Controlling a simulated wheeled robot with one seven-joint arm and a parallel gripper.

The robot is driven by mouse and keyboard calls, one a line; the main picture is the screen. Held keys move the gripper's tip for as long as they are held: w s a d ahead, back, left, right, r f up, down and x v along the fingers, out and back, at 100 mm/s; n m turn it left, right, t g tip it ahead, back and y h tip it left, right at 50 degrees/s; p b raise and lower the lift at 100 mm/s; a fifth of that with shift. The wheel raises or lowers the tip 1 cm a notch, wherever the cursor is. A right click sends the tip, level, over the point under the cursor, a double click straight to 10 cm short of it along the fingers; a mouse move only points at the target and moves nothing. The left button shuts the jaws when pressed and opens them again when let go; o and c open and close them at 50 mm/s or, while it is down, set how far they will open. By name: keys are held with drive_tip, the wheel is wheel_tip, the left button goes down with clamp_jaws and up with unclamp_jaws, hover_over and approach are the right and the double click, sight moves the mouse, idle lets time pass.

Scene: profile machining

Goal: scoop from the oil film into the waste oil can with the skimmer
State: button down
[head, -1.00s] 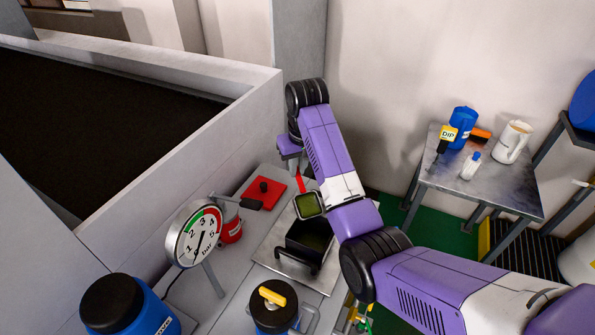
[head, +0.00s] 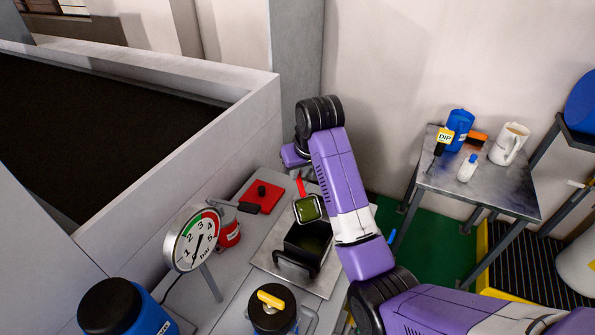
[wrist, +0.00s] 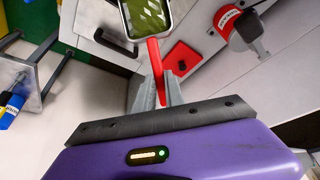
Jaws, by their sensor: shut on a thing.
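The skimmer has a red handle (wrist: 155,58) and a square, pale-rimmed pan (head: 309,208) with green in it. My gripper (wrist: 160,92) is shut on the handle. In the head view my gripper is mostly hidden by my own arm. I cannot tell whether the pan touches the tray.
A red plate (head: 258,195) with a black knob lies behind the red can. A pressure gauge (head: 192,240), a yellow-handled container (head: 272,310) and a blue drum (head: 135,312) are at the front left. A side table (head: 480,192) with bottles and a jug stands at right.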

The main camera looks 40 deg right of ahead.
idle(0.4)
drive_tip(key=shift+s+a+r+t+h, duration=0.3)
drive_tip(key=shift+s+r+t, duration=0.2)
drive_tip(key=shift+s+t, duration=0.2)
drive_tip(key=shift+s+a+t+b, duration=0.2)
drive_tip(key=shift+s+t+b, duration=0.1)
drive_tip(key=shift+s+b, duration=0.15)
drive_tip(key=shift+s+r+t, duration=0.25)
drive_tip(key=shift+r+t, duration=0.05)
drive_tip(key=shift+r, duration=0.1)
